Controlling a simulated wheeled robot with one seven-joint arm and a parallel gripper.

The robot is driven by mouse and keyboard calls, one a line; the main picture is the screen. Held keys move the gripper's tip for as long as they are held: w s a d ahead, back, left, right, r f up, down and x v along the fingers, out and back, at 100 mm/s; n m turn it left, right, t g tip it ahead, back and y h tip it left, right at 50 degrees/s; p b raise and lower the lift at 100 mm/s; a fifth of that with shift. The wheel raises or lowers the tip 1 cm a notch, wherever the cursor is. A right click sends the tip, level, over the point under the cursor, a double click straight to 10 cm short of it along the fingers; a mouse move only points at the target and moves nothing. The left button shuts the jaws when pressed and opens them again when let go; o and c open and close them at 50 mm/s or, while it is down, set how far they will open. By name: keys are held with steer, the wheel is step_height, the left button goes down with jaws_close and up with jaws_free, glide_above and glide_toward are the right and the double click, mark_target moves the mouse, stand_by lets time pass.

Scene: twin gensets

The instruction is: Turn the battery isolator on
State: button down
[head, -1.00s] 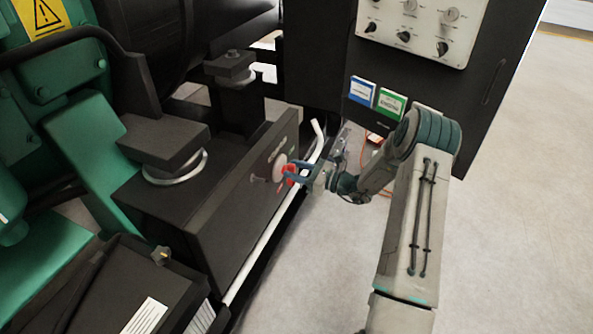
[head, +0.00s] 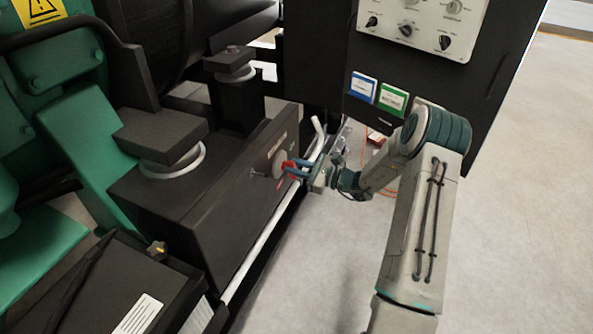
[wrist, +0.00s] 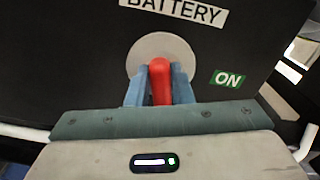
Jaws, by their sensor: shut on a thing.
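The battery isolator has a red handle (wrist: 160,82) on a round grey disc (wrist: 145,48), set in the face of a black box (head: 225,215). In the wrist view the red handle points down the picture, with a "BATTERY" label (wrist: 175,10) above it and a green "ON" label (wrist: 229,79) to its right. My gripper (wrist: 160,85) is shut on the handle, one blue finger on each side. In the head view my gripper (head: 292,168) reaches the box face from the right, and a red label shows just below it.
A pale rail (head: 255,253) runs along the foot of the box. A black control cabinet (head: 425,80) with knobs stands behind my arm. A black battery (head: 110,285) and green engine parts (head: 65,150) are at left. The floor at right is clear.

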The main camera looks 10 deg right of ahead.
steer(key=n+b, duration=0.4)
steer(key=b, duration=0.1)
steer(key=f+n+b, duration=0.1)
steer(key=n+b, duration=0.4)
steer(key=b, duration=0.1)
steer(key=n+b, duration=0.5)
steer(key=b, duration=0.1)
steer(key=shift+s+a+f, duration=0.2)
steer(key=shift+s+f, duration=0.1)
steer(key=shift+s, duration=0.05)
steer(key=shift+r+n+b, duration=0.1)
steer(key=shift+n+b, duration=0.2)
steer(key=shift+n, duration=0.1)
steer(key=c, duration=1.3)
jaws_free()
steer(key=p+v, duration=0.3)
steer(key=v, duration=1.1)
steer(key=shift+p, duration=0.35)
